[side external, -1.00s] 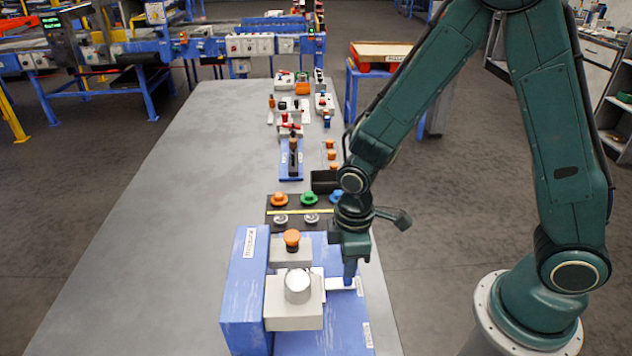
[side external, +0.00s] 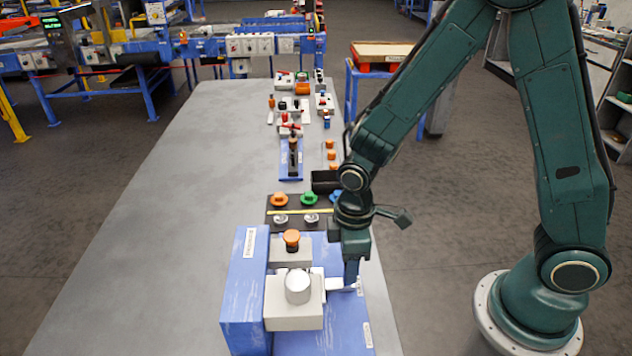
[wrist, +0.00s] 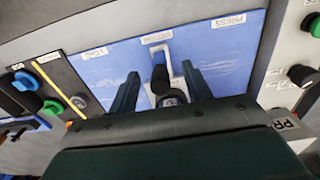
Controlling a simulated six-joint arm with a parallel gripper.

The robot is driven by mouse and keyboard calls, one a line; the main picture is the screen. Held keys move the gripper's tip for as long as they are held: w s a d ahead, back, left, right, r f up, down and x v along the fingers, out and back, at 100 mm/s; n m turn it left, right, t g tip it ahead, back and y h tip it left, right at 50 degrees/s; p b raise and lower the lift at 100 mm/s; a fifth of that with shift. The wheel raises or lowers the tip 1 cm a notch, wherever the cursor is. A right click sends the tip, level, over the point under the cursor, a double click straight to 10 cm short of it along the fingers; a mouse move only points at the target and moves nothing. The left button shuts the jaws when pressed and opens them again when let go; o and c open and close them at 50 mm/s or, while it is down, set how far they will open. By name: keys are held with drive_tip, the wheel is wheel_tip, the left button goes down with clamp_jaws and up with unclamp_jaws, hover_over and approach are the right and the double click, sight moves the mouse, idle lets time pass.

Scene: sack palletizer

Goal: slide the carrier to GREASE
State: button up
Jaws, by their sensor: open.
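In the wrist view a blue panel (wrist: 115,70) carries labels reading LOAD (wrist: 95,53), a middle one too blurred to read surely (wrist: 156,37), and PRESS (wrist: 228,20). A dark knob on a pale bar (wrist: 160,76) stands between the two fingers of my gripper (wrist: 160,88), below the middle label. The gripper is open, a finger on each side of the knob, with gaps visible. In the side view my gripper (side external: 351,278) points down at the pale bar (side external: 334,285) beside the grey block with a white cylinder (side external: 297,288). The knob is hidden there.
An orange button (side external: 291,239) on a grey box stands behind the block. A dark board (side external: 294,211) with coloured knobs lies farther back, with a blue-based fixture (side external: 291,165) beyond. The left of the grey table (side external: 160,220) is clear.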

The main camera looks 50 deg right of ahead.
drive_tip(key=shift+r, duration=0.3)
drive_tip(key=shift+r, duration=0.7)
drive_tip(key=shift+r, duration=0.35)
drive_tip(key=shift+r, duration=0.35)
drive_tip(key=shift+r, duration=0.45)
drive_tip(key=shift+r, duration=1.6)
drive_tip(key=shift+r, duration=0.15)
